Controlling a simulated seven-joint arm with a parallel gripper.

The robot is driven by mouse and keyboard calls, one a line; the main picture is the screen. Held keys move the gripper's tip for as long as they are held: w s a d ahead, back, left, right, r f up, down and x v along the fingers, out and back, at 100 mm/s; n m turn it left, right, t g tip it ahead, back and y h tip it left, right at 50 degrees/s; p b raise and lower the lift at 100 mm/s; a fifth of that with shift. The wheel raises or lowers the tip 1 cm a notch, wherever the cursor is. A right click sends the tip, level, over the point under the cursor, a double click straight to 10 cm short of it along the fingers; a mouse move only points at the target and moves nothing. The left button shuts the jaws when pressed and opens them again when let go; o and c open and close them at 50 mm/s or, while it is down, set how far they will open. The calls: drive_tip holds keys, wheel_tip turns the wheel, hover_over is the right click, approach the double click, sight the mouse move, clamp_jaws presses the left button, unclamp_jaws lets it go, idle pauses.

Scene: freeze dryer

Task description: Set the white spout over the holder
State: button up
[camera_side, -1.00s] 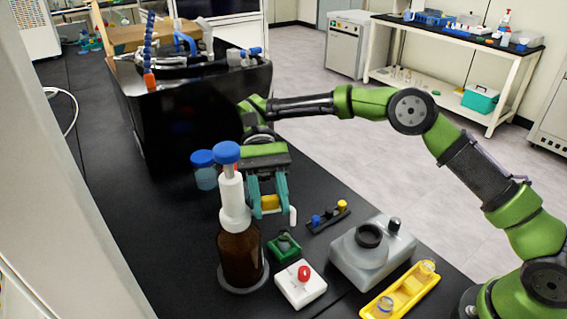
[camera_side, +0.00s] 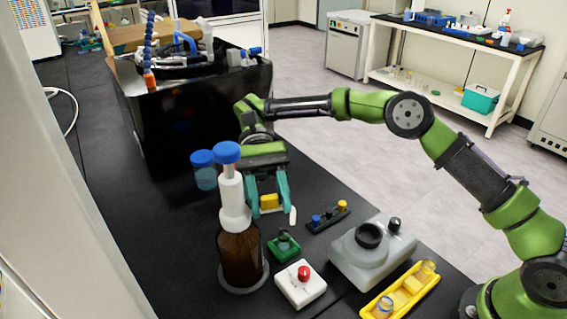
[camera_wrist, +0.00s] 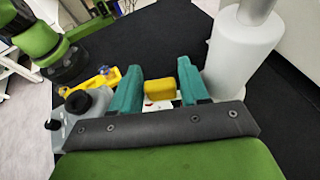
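The white spout (camera_side: 293,215) is a small white tube pointing down, slightly tilted, beside my right-hand finger in the side view. A yellow block (camera_side: 270,202) sits between my gripper's (camera_side: 272,208) teal fingers; it also shows in the wrist view (camera_wrist: 160,86) and fills the gap. How the block joins the spout is hidden. Which item is the holder is unclear; a small green stand (camera_side: 284,247) is below the spout, near a white box with a red knob (camera_side: 302,287).
A black rack with small coloured caps (camera_side: 327,217), a translucent jug (camera_side: 370,258) and a yellow tray (camera_side: 407,290) stand to the right. A blue-capped jar (camera_side: 205,176) is behind the bottle. The large black machine (camera_side: 200,115) stands at the back.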

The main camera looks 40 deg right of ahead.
wheel_tip(320, 180, up, 3)
drive_tip(key=shift+r, duration=0.15)
drive_tip(key=shift+s+d+r, duration=0.15)
drive_tip(key=shift+s+r, duration=0.05)
drive_tip(key=shift+s, duration=0.05)
drive_tip(key=s+d+r, duration=0.1)
drive_tip(key=s+d, duration=0.7)
drive_tip(key=s, duration=0.5)
drive_tip(key=shift+d+r, duration=0.15)
drive_tip(key=shift+d, duration=0.1)
